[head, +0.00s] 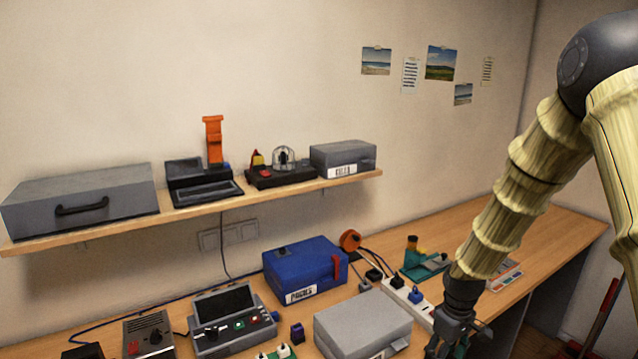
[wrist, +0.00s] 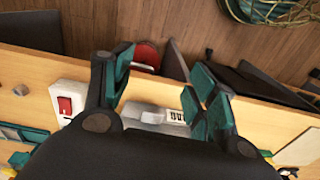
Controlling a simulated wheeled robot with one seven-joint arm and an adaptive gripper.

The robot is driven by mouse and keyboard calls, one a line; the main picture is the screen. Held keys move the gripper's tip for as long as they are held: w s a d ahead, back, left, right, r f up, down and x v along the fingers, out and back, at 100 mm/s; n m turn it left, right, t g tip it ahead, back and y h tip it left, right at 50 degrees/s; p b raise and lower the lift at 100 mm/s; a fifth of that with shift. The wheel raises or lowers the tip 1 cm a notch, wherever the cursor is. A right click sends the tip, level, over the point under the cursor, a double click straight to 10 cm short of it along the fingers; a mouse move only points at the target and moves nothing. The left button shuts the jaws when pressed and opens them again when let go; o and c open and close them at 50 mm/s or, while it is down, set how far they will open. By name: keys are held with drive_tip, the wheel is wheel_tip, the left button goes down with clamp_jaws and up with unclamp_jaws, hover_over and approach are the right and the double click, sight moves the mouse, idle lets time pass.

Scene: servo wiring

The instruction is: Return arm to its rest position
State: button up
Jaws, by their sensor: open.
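My gripper (head: 452,345) hangs at the lower right of the head view, over the front of the workbench, with my arm coming down from the upper right. In the wrist view my gripper (wrist: 162,92) has its two teal-padded fingers spread apart, with nothing held between them. Beyond and between the fingers, a grey labelled case (wrist: 150,115) shows near the bench edge; it is partly hidden by the fingers and the wrist. The fingertips are cut off at the bottom of the head view.
The workbench (head: 545,235) carries a blue case (head: 305,268), a grey case (head: 362,325), a control box (head: 232,318) and a power strip (head: 410,298). A shelf (head: 270,200) with several devices runs along the wall. Bare bench lies at the far right.

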drive_tip(key=s+a+f+m+b, duration=0.1)
drive_tip(key=s+a+f, duration=0.1)
drive_tip(key=s+f, duration=0.45)
drive_tip(key=s+a+f+m+b, duration=0.1)
drive_tip(key=s+a+f+b, duration=0.15)
drive_tip(key=f, duration=0.75)
drive_tip(key=s+a+f+m+b, duration=0.1)
drive_tip(key=s+f+m+b, duration=0.1)
drive_tip(key=s+f, duration=0.6)
drive_tip(key=s+a+f+m+b, duration=0.2)
drive_tip(key=s+f, duration=0.7)
drive_tip(key=s, duration=1)
drive_tip(key=shift+s, duration=0.3)
